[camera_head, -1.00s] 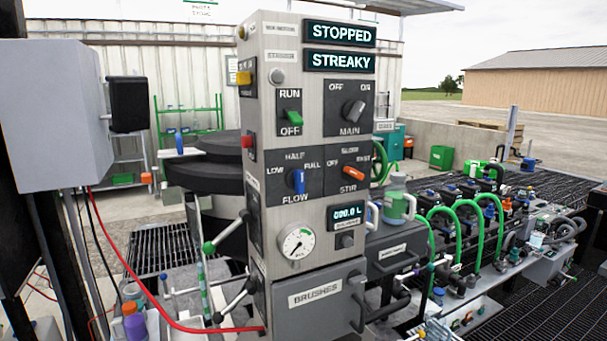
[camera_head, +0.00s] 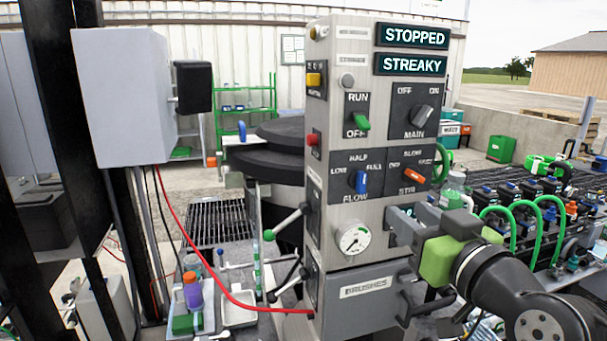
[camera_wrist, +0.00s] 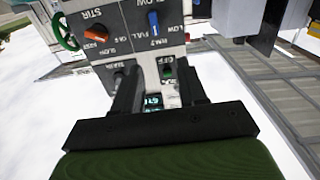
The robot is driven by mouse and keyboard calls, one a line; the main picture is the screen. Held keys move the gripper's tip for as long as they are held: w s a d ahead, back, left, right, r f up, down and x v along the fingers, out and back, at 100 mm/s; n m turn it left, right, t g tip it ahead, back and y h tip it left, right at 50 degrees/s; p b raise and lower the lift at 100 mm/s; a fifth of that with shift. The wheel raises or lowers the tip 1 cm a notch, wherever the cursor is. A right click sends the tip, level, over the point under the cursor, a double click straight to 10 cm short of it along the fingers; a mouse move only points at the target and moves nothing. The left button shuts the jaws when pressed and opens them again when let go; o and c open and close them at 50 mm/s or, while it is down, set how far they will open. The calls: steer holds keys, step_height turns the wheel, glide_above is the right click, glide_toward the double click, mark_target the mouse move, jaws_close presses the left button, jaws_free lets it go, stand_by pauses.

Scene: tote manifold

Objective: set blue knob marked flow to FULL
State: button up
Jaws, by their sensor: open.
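The blue knob (camera_head: 361,182) marked FLOW sits on a dark plate on the panel front. It stands about vertical, in line with HALF at the top, with LOW to its left and FULL to its right. It also shows, upside down, at the top of the wrist view (camera_wrist: 154,22). My gripper (camera_head: 402,224) is in front of the panel, below and to the right of the knob, and apart from it. In the wrist view its two dark fingers (camera_wrist: 158,85) are spread with nothing held between them.
The orange STIR knob (camera_head: 413,176) is close on the right of the blue knob. The green RUN/OFF switch (camera_head: 361,122) and grey MAIN knob (camera_head: 421,116) are above. A gauge (camera_head: 353,240) and BRUSHES drawer (camera_head: 365,298) are below. Levers (camera_head: 285,222) jut out at the left.

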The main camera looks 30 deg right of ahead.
mark_target(364, 177)
steer(key=p+x, duration=0.1)
steer(key=x, duration=0.4)
steer(key=p+x, duration=0.1)
steer(key=x, duration=0.4)
steer(key=d+p+x, duration=0.1)
steer(key=p+x, duration=0.1)
steer(key=x, duration=0.3)
steer(key=shift+w, duration=0.25)
steer(key=shift+f, duration=0.1)
steer(key=shift+s, duration=0.1)
steer(key=shift+c, duration=0.3)
jaws_close()
